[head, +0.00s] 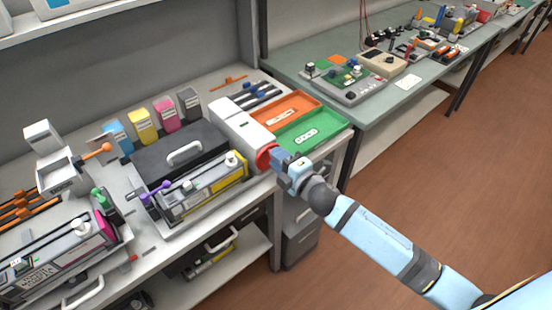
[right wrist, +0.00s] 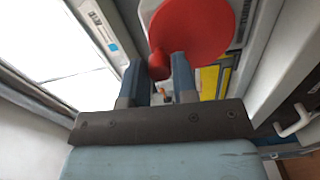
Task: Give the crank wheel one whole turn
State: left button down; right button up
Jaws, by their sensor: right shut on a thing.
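The red crank wheel (head: 265,157) is on the front end of a white machine (head: 240,126) on the bench. In the right wrist view it is a red disc (right wrist: 198,30) with a red knob (right wrist: 159,66) standing out from it. My right gripper (head: 278,157) is at the wheel, and its arm comes in from the lower right. In the right wrist view its two fingers (right wrist: 158,75) are on either side of the knob, shut on it. My left gripper is in neither view.
Left of the machine is a black case (head: 180,150) with a cartridge (head: 205,188) in front. An orange tray (head: 285,110) and a green tray (head: 312,132) lie right of the machine, close to my gripper. The floor (head: 430,180) on the right is clear.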

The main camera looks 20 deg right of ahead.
jog(key=shift+w+d+m+p, duration=0.1)
jog(key=shift+d+m+p, duration=0.2)
jog(key=shift+m, duration=0.55)
jog(key=shift+w+d+m+p, duration=0.1)
jog(key=shift+d+m+p, duration=0.15)
jog(key=shift+m, duration=0.6)
jog(key=o, duration=0.9)
jog(key=b+v, duration=0.1)
jog(key=v, duration=1.2)
jog(key=shift+s+b, duration=0.4)
